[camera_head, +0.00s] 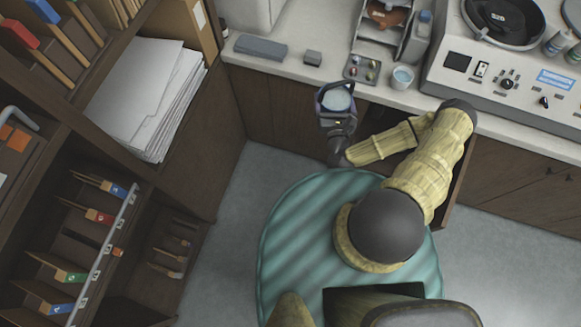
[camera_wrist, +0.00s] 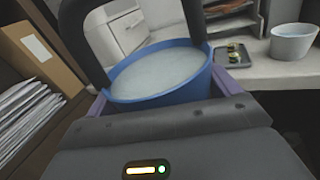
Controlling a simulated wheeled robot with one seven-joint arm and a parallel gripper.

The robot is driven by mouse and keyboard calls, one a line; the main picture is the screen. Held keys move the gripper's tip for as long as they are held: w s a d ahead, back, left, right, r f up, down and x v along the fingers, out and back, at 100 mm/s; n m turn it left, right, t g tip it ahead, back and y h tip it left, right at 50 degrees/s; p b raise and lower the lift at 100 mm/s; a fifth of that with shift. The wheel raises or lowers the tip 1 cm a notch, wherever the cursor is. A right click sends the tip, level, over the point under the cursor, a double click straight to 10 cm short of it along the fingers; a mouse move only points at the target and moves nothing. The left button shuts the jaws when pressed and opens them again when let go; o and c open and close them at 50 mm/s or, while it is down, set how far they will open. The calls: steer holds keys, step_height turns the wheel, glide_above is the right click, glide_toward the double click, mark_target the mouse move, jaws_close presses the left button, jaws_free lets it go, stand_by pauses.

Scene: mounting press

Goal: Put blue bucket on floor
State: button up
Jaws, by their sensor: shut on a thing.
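The blue bucket (camera_wrist: 160,78) is between the fingers of my gripper (camera_wrist: 150,65) in the wrist view. It looks upright and holds something pale grey up to near its rim. In the head view the bucket (camera_head: 337,99) is small and partly covered by my gripper (camera_head: 337,112), near the counter's front edge. The grey floor (camera_head: 215,270) lies below, to the left of the teal mat.
A shelf with papers (camera_head: 145,95) stands at left. The teal mat (camera_head: 290,250) lies under my arm. Floor is free at lower right.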

steer(key=shift+r, duration=0.15)
steer(key=a+f+n+y+b, duration=0.2)
steer(key=a+f+y+b, duration=0.1)
steer(key=f+b, duration=2.2)
steer(key=s+a+f+n+g+y+b, duration=0.1)
steer(key=a+f+b, duration=0.5)
steer(key=f+b, duration=1.9)
steer(key=s+a+f+n+g+y+b, duration=0.1)
steer(key=a+f+y+b, duration=0.3)
steer(key=f+b, duration=2.1)
step_height(320, 180, down, 6)
steer(key=shift+a+r+n+y, duration=0.1)
steer(key=shift+a+n+y, duration=0.25)
steer(key=shift+n, duration=0.55)
steer(key=shift+d, duration=0.1)
step_height(320, 180, down, 6)
steer(key=b, duration=0.4)
steer(key=shift+b, duration=0.3)
step_height(320, 180, down, 4)
steer(key=b, duration=0.3)
